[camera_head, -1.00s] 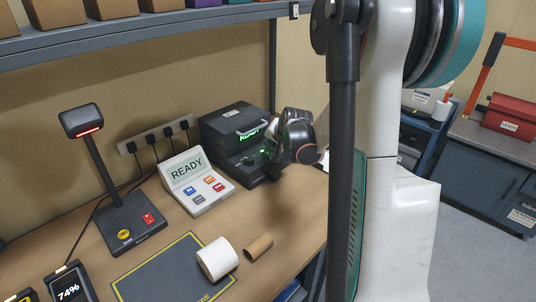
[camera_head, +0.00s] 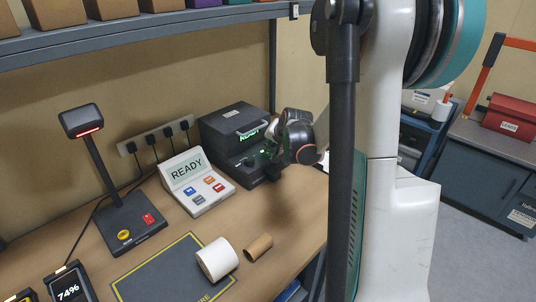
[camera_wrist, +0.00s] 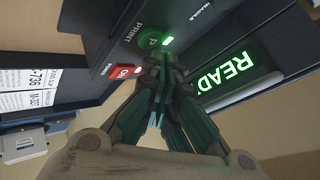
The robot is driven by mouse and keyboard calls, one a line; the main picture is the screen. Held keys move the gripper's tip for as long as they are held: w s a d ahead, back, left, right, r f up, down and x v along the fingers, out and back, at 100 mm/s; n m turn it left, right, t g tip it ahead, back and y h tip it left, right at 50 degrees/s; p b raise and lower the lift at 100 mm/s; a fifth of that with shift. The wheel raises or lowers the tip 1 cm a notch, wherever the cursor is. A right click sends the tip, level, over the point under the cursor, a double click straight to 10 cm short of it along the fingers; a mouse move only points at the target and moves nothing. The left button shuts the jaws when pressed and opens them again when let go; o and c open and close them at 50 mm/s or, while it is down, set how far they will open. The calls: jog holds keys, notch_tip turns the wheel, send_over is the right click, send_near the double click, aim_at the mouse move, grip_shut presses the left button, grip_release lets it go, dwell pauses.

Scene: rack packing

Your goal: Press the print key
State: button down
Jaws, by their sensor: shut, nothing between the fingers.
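The print key is a round green button (camera_wrist: 152,40) marked P, under the word PRINT on the dark printer face in the wrist view. A small green light glows beside it. My gripper (camera_wrist: 158,62) is shut and empty, its fingertips close to the key's lower edge; I cannot tell whether they touch it. In the head view the black printer (camera_head: 228,128) stands at the back right of the bench, with my gripper (camera_head: 268,160) at its front. The key is hardly visible there.
The green READY display (camera_wrist: 238,65) is on the printer. A keypad console (camera_head: 196,182), a scanner stand (camera_head: 130,222), a white roll (camera_head: 217,259) and a brown core (camera_head: 258,247) are on the bench. A shelf (camera_head: 150,35) runs above.

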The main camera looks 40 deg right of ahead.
jog(key=shift+f+b, duration=0.3)
jog(key=shift+f, duration=0.1)
jog(key=shift+f+b, duration=0.3)
jog(key=shift+f, duration=0.1)
dwell(0.5)
jog(key=shift+r, duration=0.1)
jog(key=shift+r+p, duration=0.55)
jog(key=shift+r, duration=0.2)
jog(key=shift+r+p, duration=1.8)
jog(key=shift+r, duration=0.75)
